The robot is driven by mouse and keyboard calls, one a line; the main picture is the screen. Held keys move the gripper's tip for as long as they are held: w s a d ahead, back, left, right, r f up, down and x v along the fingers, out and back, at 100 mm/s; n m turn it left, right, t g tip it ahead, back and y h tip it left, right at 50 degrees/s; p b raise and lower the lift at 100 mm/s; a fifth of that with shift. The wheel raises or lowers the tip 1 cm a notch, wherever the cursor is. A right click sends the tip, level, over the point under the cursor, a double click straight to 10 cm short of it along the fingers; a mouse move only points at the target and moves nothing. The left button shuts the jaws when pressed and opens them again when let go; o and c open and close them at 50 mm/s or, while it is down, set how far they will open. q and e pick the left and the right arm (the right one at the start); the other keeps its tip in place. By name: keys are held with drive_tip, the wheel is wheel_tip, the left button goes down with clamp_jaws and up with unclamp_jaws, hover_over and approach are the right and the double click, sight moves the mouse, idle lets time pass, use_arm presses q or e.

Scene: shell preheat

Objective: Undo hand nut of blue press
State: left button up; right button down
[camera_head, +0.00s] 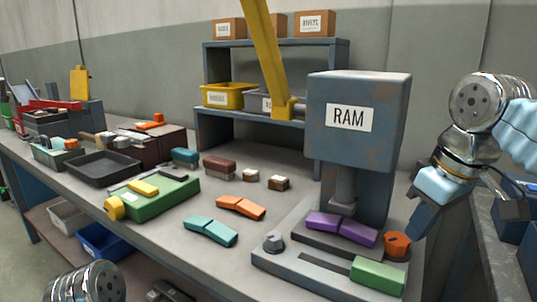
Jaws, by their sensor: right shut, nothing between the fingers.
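The blue press (388,117) stands at the right of the bench, with a RAM label on its head and a grey ram pointing down. An orange nut-like piece (397,245) sits at the right end of its bed. A purple two-part shell (342,228) lies on the bed under the ram. My right gripper (414,231) is shut and empty, pointing down close to the orange piece; I cannot tell whether they touch. A grey knob (273,242) is at the left of the press base. A metal link of my left arm shows at bottom left; its gripper is out of view.
A green block (378,275) lies on the press base's front right. Teal (210,231) and orange (241,208) shells lie left of the press, near a green fixture (160,200). A yellow arm (266,55) rises before the shelf (277,45). Bare bench lies between.

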sight(396, 244)
drive_tip(key=x, duration=0.1)
drive_tip(key=b+x, duration=0.2)
drive_tip(key=x, duration=0.1)
drive_tip(key=shift+s+d, duration=0.25)
drive_tip(key=shift+s, duration=0.15)
drive_tip(key=shift+s+f, duration=0.1)
drive_tip(key=shift+f, duration=0.2)
use_arm(q)
drive_tip(key=f, duration=0.1)
drive_tip(key=a+f, duration=0.1)
drive_tip(key=f, duration=0.1)
drive_tip(key=shift+w+f, duration=0.15)
drive_tip(key=shift+f, duration=0.05)
